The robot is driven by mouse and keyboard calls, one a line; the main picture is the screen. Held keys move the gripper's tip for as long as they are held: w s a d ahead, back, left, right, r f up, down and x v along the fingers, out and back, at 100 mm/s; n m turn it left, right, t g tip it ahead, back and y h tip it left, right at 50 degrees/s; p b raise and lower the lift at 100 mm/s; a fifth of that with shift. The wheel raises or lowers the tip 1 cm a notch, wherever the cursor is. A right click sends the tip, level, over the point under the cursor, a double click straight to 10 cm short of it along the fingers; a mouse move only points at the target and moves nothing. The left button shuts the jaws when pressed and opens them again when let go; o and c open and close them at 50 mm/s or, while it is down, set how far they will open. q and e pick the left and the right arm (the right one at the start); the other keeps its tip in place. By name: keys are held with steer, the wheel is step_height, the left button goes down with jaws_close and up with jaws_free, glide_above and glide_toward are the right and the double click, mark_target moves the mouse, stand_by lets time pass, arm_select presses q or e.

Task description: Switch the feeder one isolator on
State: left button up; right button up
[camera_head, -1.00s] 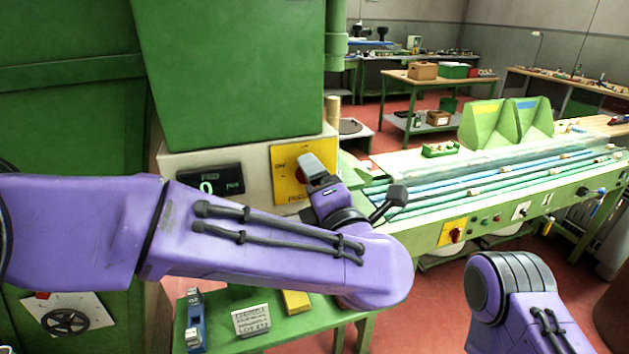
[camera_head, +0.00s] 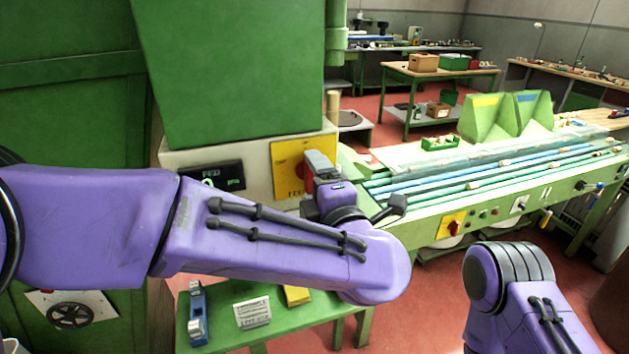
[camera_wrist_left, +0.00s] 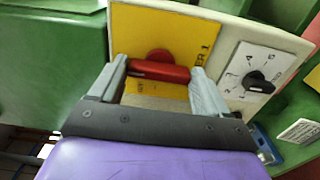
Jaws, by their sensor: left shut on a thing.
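The feeder one isolator is a yellow plate (camera_head: 288,158) on the cream panel below the green hopper, with a red handle that my left gripper mostly hides in the head view. In the left wrist view the yellow plate (camera_wrist_left: 185,35) ends its printed label in "ER 1". The red handle (camera_wrist_left: 160,71) lies crosswise between the fingers. My left gripper (camera_head: 318,163) is shut on this handle, with one finger at each end in the left wrist view (camera_wrist_left: 160,82). The handle's pointing against the plate's markings is hard to tell. My right gripper is out of view.
A black feed display (camera_head: 212,177) sits left of the plate, partly behind my left arm. A black rotary knob (camera_wrist_left: 258,82) is on the white dial beside the isolator. Another yellow plate with a red switch (camera_head: 453,226) is on the conveyor front. A green table (camera_head: 225,325) stands below.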

arm_select(q)
steer(key=o, duration=1)
steer(key=b+v, duration=0.4)
steer(key=v, duration=0.6)
steer(key=shift+s+d, duration=0.15)
steer(key=shift+s, duration=0.15)
